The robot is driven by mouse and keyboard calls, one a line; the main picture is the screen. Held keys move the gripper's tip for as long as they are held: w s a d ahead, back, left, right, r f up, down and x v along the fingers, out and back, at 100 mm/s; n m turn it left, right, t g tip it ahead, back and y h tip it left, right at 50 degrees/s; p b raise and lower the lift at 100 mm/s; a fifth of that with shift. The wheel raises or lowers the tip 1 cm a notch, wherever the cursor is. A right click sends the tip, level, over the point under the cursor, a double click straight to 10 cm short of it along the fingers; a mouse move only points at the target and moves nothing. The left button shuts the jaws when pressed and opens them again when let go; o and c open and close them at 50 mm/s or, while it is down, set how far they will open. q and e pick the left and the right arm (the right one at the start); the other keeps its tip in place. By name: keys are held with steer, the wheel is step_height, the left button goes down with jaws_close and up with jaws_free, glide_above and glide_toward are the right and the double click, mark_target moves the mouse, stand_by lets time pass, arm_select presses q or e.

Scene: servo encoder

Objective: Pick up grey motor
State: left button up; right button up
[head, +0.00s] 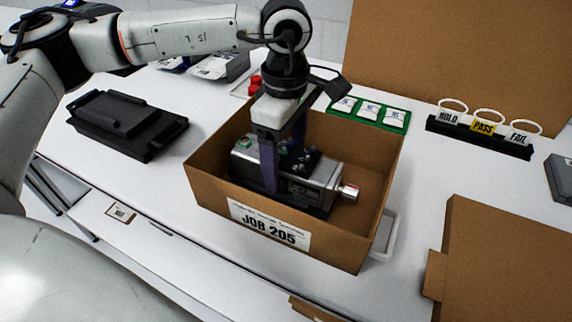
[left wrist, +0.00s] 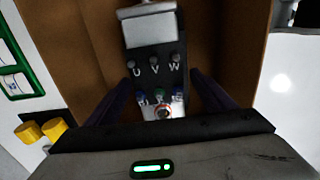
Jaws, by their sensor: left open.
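The grey motor (head: 321,183) lies in an open cardboard box (head: 306,249) labelled JOB 205. Its silver shaft points right, and a dark block with terminals sits on top. My left gripper (head: 284,185) reaches down into the box with one finger on each side of the motor body. In the left wrist view the dark terminal block (left wrist: 153,75) with letters V and W lies between the two spread fingers (left wrist: 158,92). Contact between the fingers and the motor cannot be told. My right gripper is not in view.
A black case (head: 125,122) stands left of the box. A green tray (head: 369,113) with white packets lies behind it. A rack with HOLD, PASS and FAIL tags (head: 480,133) stands at the right. Cardboard (head: 505,262) lies at the front right. The box walls surround my gripper closely.

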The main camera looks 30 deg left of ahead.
arm_select(q)
steer(key=shift+w+f, duration=0.1)
steer(key=shift+f, duration=0.6)
jaws_close()
steer(key=shift+w+r, duration=0.1)
steer(key=shift+r, duration=0.05)
